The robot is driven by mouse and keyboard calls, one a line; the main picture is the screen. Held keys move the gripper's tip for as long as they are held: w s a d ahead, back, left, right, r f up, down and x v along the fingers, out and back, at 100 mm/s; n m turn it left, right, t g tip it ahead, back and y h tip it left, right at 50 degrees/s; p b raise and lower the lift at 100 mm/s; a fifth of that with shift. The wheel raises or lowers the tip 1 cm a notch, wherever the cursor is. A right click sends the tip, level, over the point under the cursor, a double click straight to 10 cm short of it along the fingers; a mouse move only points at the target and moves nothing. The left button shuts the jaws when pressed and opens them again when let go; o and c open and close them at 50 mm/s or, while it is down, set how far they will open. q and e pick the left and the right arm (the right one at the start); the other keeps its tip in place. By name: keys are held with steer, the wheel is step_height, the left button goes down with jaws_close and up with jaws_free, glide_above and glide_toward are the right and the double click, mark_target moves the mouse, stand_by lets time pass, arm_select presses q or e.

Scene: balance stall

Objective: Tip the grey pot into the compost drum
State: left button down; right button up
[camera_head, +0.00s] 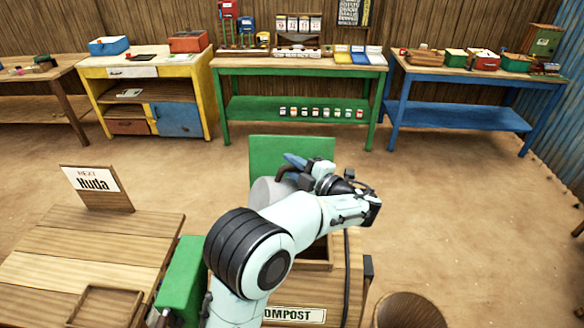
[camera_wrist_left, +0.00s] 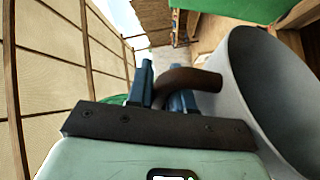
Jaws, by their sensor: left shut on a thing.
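My left gripper (camera_head: 294,168) is shut on the brown handle (camera_wrist_left: 193,79) of the grey pot. The grey pot (camera_head: 266,190) is held up in the air, partly hidden behind my arm in the head view. In the left wrist view the pot (camera_wrist_left: 240,85) shows at the right with its wide mouth in sight; I cannot make out contents. The compost drum shows as a wooden box with a label reading "OMPOST" (camera_head: 294,315), below my forearm. Its opening is mostly hidden by my arm. My right gripper is not in view.
A green panel (camera_head: 278,152) stands upright behind the pot. A wooden table (camera_head: 90,250) with a "Huda" sign (camera_head: 92,181) is at left, with a green block (camera_head: 181,278) beside it. A round wooden top (camera_head: 408,312) is at lower right. Open floor lies beyond.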

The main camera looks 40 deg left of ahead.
arm_select(q)
step_height(320, 180, down, 2)
steer(key=shift+w, duration=0.1)
